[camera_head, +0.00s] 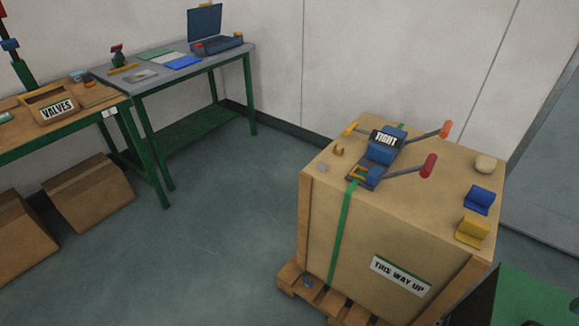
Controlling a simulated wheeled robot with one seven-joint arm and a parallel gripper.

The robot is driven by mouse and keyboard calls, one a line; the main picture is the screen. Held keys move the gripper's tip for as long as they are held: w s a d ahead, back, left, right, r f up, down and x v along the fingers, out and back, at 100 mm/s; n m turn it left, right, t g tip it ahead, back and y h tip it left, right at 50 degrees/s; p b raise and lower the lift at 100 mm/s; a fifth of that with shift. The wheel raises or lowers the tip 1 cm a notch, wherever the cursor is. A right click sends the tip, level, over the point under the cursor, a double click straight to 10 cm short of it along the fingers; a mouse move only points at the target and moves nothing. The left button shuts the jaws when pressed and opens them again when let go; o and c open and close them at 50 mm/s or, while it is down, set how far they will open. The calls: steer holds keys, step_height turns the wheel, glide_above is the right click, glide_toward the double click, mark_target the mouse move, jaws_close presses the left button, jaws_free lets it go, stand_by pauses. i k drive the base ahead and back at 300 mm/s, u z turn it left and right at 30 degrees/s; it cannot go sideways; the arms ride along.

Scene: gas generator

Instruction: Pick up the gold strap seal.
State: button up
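A small gold-brown piece, which looks like the gold strap seal (338,151), lies on the crate's top near its left edge. It is apart from the blue strapping tool (381,152), which stands to its right on the green strap (341,230). A small pale grey piece (322,168) lies just in front of it, nearer the left edge. The wooden crate (425,190) is on a pallet (318,296) and bears a "THIS WAY UP" label. My gripper is not in view.
The tool's long handles with red and orange grips (429,166) reach right over the crate top. A blue corner piece (479,200), a yellow corner piece (472,231) and a pale lump (485,164) lie at the right. Open floor (225,235) lies left of the crate.

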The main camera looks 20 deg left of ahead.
mark_target(338, 152)
steer(key=u, duration=0.6)
steer(key=k, duration=0.8)
steer(key=u, duration=1.35)
steer(key=i, duration=1.6)
steer(key=z, duration=0.6)
steer(key=i, duration=1.25)
steer(key=z, duration=0.7)
